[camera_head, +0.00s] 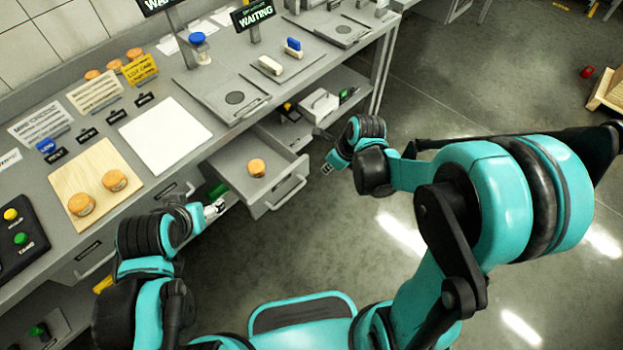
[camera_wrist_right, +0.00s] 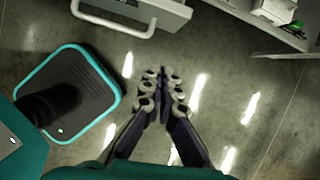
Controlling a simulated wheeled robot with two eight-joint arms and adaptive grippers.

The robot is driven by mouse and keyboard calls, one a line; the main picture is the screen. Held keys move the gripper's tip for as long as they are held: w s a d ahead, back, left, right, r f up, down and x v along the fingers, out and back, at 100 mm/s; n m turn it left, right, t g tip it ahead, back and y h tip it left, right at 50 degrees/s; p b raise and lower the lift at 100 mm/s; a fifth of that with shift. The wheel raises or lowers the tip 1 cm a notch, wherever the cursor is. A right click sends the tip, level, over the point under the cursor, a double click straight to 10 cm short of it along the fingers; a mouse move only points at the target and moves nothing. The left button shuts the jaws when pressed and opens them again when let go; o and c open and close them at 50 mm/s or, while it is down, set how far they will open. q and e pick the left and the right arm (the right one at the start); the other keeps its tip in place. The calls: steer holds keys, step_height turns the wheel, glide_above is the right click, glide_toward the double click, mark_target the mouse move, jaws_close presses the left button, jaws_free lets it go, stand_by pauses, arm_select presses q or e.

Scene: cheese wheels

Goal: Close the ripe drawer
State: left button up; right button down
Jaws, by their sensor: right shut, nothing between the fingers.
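A grey drawer (camera_head: 232,162) stands pulled out from under the counter in the head view, with one orange cheese wheel (camera_head: 257,168) inside it. I cannot read a label on this drawer. Its bar handle (camera_head: 287,196) faces the open floor and also shows at the top of the right wrist view (camera_wrist_right: 112,24). My right gripper (camera_head: 327,167) is just to the right of the drawer front, apart from the handle. In the right wrist view its fingers (camera_wrist_right: 164,88) are together and empty above the floor. My left gripper (camera_head: 214,208) is left of the drawer, below the counter edge; its fingers are too small to judge.
The counter holds a wooden board (camera_head: 97,165) with two cheese wheels, a white sheet (camera_head: 165,136) and a grey plate device (camera_head: 222,95). A shelf with a white box (camera_head: 319,103) is behind the drawer, to the right. The floor (camera_head: 330,240) in front of the drawer is clear.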

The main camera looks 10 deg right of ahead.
steer(key=f+m, duration=0.1)
steer(key=b, duration=0.4)
glide_toward(308, 171)
steer(key=s+f, duration=0.3)
steer(key=f, duration=0.1)
arm_select(q)
step_height(308, 171, down, 5)
steer(key=shift+s+f+b, duration=0.1)
steer(key=shift+f+b, duration=0.1)
steer(key=shift+b, duration=0.5)
arm_select(e)
steer(key=w+a, duration=0.2)
steer(key=w, duration=0.1)
steer(key=shift+a+f, duration=0.15)
steer(key=shift+f, duration=0.1)
